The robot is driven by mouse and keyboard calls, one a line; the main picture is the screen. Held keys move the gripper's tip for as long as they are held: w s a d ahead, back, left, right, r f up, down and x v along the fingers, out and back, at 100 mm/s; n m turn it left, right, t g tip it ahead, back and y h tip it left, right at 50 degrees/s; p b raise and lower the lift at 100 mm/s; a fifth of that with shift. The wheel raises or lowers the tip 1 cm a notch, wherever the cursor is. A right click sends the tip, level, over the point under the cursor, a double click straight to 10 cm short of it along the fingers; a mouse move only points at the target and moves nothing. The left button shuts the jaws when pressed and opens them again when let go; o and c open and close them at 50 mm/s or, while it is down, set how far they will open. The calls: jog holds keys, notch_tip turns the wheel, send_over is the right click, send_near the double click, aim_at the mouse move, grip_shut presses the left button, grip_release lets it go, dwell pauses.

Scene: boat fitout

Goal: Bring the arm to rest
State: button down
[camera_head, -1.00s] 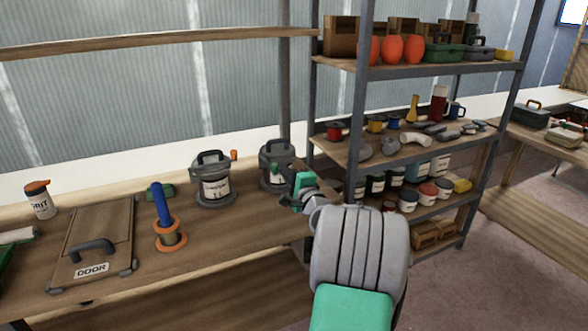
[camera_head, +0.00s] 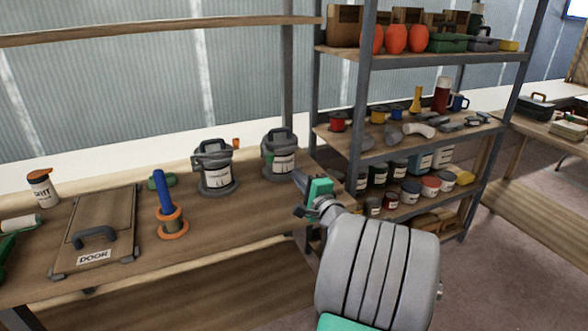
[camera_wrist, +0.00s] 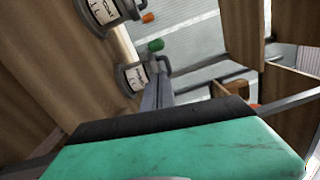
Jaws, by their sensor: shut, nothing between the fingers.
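My gripper (camera_head: 301,186) is at the end of my grey and green arm, at the front right edge of the workbench (camera_head: 215,260) in the head view. It is shut and empty. It points toward the bench, just in front of the right grey lidded pot (camera_head: 279,165), and looks apart from it. In the wrist view the narrow grey fingers (camera_wrist: 158,92) show closed together beyond the green gripper body, with a labelled grey pot (camera_wrist: 132,78) behind them.
A second grey pot (camera_head: 214,172), a blue rod on an orange-rimmed spool (camera_head: 171,222) and a panel marked DOOR (camera_head: 104,228) are on the bench. A loaded metal shelf rack (camera_head: 355,110) stands close on the right. Floor (camera_head: 475,265) is open at lower right.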

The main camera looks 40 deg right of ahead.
jog(key=a+f+n+g+y+p, duration=0.1)
jog(key=a+n+g+y+p, duration=0.85)
jog(key=a, duration=1.35)
jog(key=s+a+n+g+h+p, duration=0.2)
jog(key=s+a+n, duration=0.3)
jog(key=s, duration=0.3)
jog(key=s+a+r+n+g+h+p, duration=0.1)
jog(key=s+a+n+g+h+p, duration=0.1)
jog(key=s+a+n, duration=0.3)
jog(key=s+n+g+h, duration=0.1)
jog(key=s+n, duration=0.2)
jog(key=s, duration=0.1)
jog(key=shift+s+a+r, duration=0.15)
jog(key=shift+r, duration=0.05)
